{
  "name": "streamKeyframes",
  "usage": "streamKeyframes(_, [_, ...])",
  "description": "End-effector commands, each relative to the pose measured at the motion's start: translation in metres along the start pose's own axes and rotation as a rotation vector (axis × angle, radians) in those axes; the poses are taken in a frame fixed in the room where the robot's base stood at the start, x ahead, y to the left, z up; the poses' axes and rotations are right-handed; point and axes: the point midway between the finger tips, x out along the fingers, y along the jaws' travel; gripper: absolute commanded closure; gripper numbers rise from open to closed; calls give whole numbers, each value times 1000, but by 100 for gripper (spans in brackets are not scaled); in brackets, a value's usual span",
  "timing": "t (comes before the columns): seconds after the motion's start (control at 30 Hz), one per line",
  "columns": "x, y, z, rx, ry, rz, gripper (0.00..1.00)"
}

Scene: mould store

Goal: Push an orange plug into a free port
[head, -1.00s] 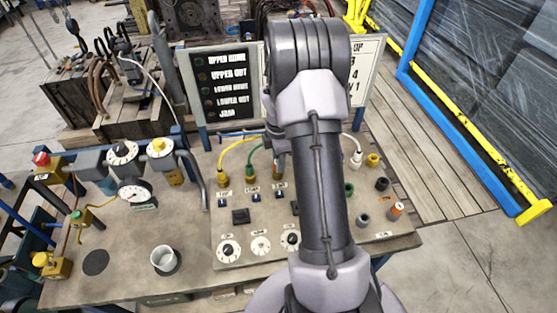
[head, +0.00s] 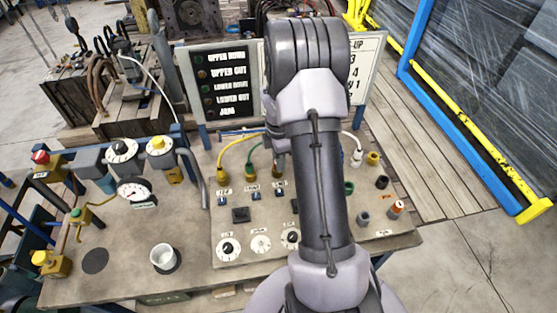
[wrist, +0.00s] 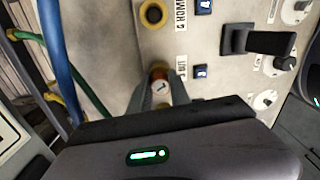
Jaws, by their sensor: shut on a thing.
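In the wrist view my gripper (wrist: 163,93) is shut on an orange plug (wrist: 160,74) with a pale round end, held over the grey panel. The plug's far end and any contact with the panel cannot be made out. Another orange-banded plug (head: 396,209) stands at the panel's right.
A black switch (wrist: 258,42) juts up there. A white cup (head: 163,258) stands at the front left.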

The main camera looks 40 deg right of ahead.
Motion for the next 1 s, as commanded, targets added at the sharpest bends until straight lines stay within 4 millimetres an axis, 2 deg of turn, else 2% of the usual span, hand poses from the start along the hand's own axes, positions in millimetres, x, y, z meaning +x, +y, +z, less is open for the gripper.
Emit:
streamKeyframes(0.2, [1,0,0,0,0,-1,100])
streamKeyframes(0.23, [1,0,0,0,0,0,73])
streamKeyframes(0.33, [1,0,0,0,0,0,53])
streamKeyframes(0.57, [1,0,0,0,0,0,51])
streamKeyframes(0.67, [1,0,0,0,0,0,33])
streamKeyframes(1.0, [-1,0,0,0,0,0,33])
